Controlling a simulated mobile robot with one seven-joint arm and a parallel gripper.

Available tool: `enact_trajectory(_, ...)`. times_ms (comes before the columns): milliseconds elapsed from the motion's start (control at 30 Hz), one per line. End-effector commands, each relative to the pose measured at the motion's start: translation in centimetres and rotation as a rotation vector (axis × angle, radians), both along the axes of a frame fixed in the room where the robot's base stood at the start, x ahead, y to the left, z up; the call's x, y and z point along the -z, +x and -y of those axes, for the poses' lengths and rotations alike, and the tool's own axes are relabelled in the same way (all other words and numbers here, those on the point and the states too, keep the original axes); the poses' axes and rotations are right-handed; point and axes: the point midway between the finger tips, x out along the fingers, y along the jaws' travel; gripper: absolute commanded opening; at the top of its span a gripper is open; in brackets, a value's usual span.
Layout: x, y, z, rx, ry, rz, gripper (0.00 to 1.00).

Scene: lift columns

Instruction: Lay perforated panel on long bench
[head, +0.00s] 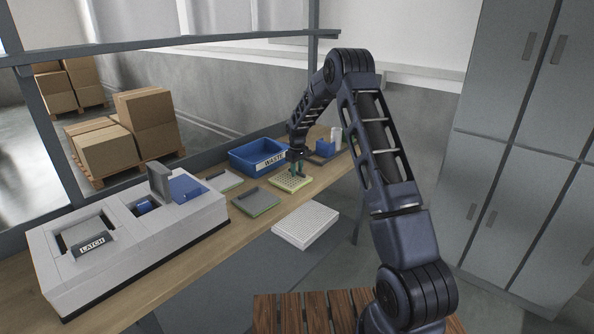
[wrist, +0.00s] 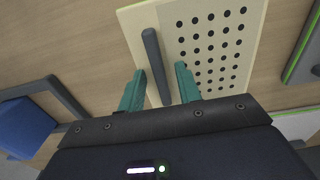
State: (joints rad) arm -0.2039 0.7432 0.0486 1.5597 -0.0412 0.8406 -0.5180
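The perforated panel (head: 291,184) is cream with rows of dark holes and lies flat on a wooden worktop, toward the far end. It also shows in the wrist view (wrist: 215,45), with a dark grey bar handle (wrist: 154,62) along its left side. My gripper (head: 296,173) is over the panel. In the wrist view my gripper's teal fingers (wrist: 159,70) are spread, one on each side of the handle's near end, with gaps visible. The worktop looks like the long bench (head: 190,264); a slatted dark wood bench (head: 303,312) also shows at the bottom.
A blue waste bin (head: 252,158) stands behind the panel. A grey-green tray (head: 256,202) lies to its left and a white perforated block (head: 306,226) in front. A large grey latch machine (head: 130,240) fills the left end. Tall grey cabinets (head: 530,130) stand right.

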Motion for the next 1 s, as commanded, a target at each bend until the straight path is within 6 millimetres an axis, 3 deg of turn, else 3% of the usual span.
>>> enact_trajectory(267, -1.0, 0.0, 0.0, 0.0, 0.0, 0.001, 0.34)
enact_trajectory(800, -10.4, 0.1, 0.1, 0.001, 0.001, 0.002, 0.34)
enact_trajectory(1000, -12.0, 0.0, 0.1, 0.0, -0.001, -0.001, 0.34)
